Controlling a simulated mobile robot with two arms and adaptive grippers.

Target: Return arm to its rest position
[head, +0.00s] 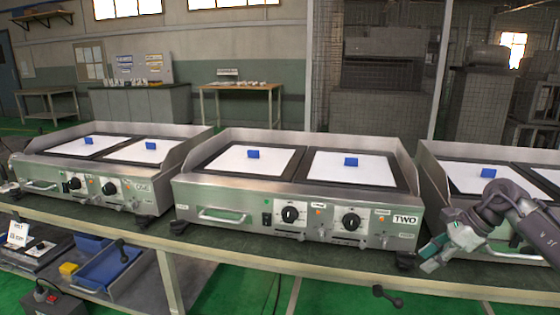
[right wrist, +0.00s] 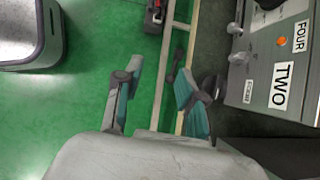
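My right arm comes in from the right in the head view. My right gripper (head: 432,256) hangs at the front of the right-hand heating unit (head: 430,188), by the bench edge. In the right wrist view its two teal-padded fingers (right wrist: 160,92) are spread apart with nothing between them. The floor and a bench rail show beyond them. The middle heating unit (head: 290,212), labelled TWO, has two dark knobs and two white plates, each with a small blue block. My left gripper is not seen in the head view.
The heating unit labelled ONE (head: 120,187) stands at the left of the bench (head: 200,235). A blue tray (head: 108,268) and a yellow block (head: 69,268) lie on the lower shelf. A dark lever (head: 388,296) sticks out in front of the bench. Green floor shows below.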

